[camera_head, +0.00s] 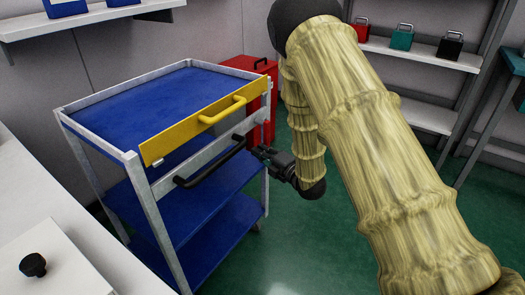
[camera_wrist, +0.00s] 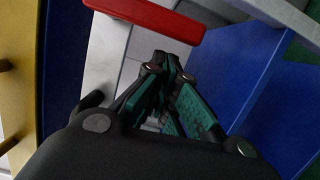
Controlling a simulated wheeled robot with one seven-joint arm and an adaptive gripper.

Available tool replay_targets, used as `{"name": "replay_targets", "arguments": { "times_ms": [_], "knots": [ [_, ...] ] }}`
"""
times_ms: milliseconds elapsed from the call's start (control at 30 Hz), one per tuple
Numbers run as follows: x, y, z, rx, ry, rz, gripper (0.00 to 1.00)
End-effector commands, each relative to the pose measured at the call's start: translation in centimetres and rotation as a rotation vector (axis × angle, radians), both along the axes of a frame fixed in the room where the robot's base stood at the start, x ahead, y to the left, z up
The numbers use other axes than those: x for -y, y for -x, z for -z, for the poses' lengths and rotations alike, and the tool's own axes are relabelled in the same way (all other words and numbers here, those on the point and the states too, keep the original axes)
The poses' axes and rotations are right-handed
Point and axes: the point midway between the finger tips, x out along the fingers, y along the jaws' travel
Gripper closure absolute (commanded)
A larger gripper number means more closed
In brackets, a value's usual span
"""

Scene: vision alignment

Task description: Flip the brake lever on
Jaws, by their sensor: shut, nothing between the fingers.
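A red bar (camera_wrist: 150,18), which looks like the brake lever, crosses the top of the wrist view in front of a grey metal part of the cart. My gripper (camera_head: 260,153) is at the right end of the cart's front, near the black handle (camera_head: 210,165). In the wrist view my gripper (camera_wrist: 167,66) has its teal-padded fingers drawn together and empty, their tips just below the red bar. A small gap seems to part them from the bar; contact is hard to judge.
The cart has blue shelves (camera_head: 185,90), grey posts and a yellow front panel (camera_head: 190,130) with a yellow handle (camera_head: 222,110). A red case (camera_head: 250,66) stands behind it. A white counter (camera_head: 50,200) is at left. Green floor (camera_head: 300,240) is open right of the cart.

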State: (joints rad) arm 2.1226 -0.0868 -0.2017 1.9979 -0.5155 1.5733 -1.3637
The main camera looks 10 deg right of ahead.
Motion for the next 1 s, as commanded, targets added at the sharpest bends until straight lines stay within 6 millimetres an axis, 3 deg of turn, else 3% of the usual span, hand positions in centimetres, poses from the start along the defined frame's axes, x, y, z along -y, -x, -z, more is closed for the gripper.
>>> {"name": "replay_targets", "arguments": {
  "times_ms": [167, 600, 800, 1000],
  "knots": [
    [-2.1, 1.5, 0.0, -0.002, 0.001, -0.001, 1.0],
    [1.2, 8.1, -0.1, -0.002, 0.001, -0.007, 1.0],
    [2.1, 9.7, 0.0, -0.002, 0.001, -0.007, 1.0],
    [2.4, 10.1, 0.0, 0.0, 0.0, -0.006, 1.0]
  ]
}}
